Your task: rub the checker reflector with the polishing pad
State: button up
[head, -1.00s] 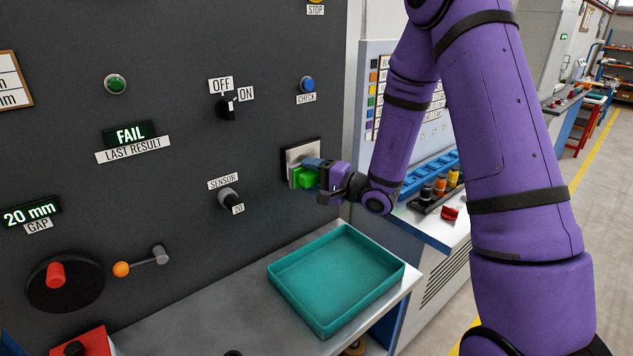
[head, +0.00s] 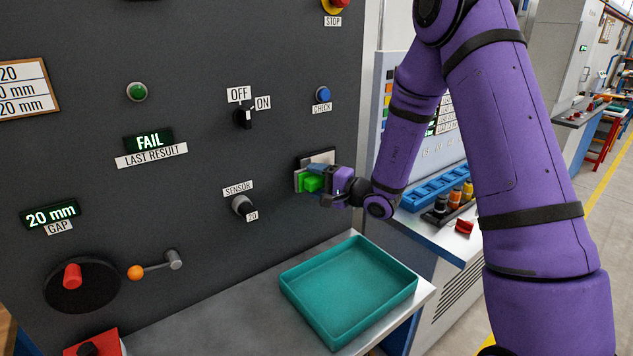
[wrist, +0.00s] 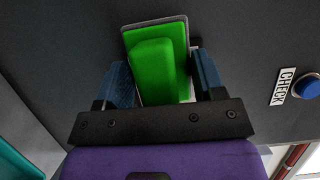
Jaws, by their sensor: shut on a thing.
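The polishing pad has a bright green grip block (head: 313,183) and a greyish face; it also shows in the wrist view (wrist: 158,72). My gripper (head: 326,180) is shut on the block, with a blue finger on each side in the wrist view (wrist: 165,85). The checker reflector (head: 318,160) is a pale square plate in a dark frame on the grey panel. The pad is in front of the reflector and covers its lower left part. I cannot tell whether the pad's face touches the plate.
An empty teal tray (head: 350,290) stands on the metal bench below. A blue CHECK button (head: 323,94) is above the reflector and a SENSOR knob (head: 242,206) is to its left. The display (head: 149,140) reads FAIL.

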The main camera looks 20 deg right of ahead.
jog(key=shift+w+a, duration=0.2)
jog(key=shift+w, duration=0.3)
jog(key=shift+w+a, duration=0.15)
jog(key=shift+w, duration=0.35)
dwell(0.4)
jog(key=shift+d, duration=0.1)
jog(key=shift+w+d, duration=0.25)
jog(key=shift+d, duration=0.55)
jog(key=shift+w+d, duration=0.2)
jog(key=shift+d, duration=0.6)
jog(key=w+d, duration=0.2)
jog(key=d, duration=0.4)
jog(key=shift+w, duration=0.15)
jog(key=shift+s+a, duration=0.5)
jog(key=shift+a, duration=1.1)
jog(key=shift+s+a, duration=0.5)
jog(key=shift+a, duration=1.05)
jog(key=shift+s+a, duration=0.5)
jog(key=shift+a, duration=1.1)
jog(key=shift+s, duration=0.1)
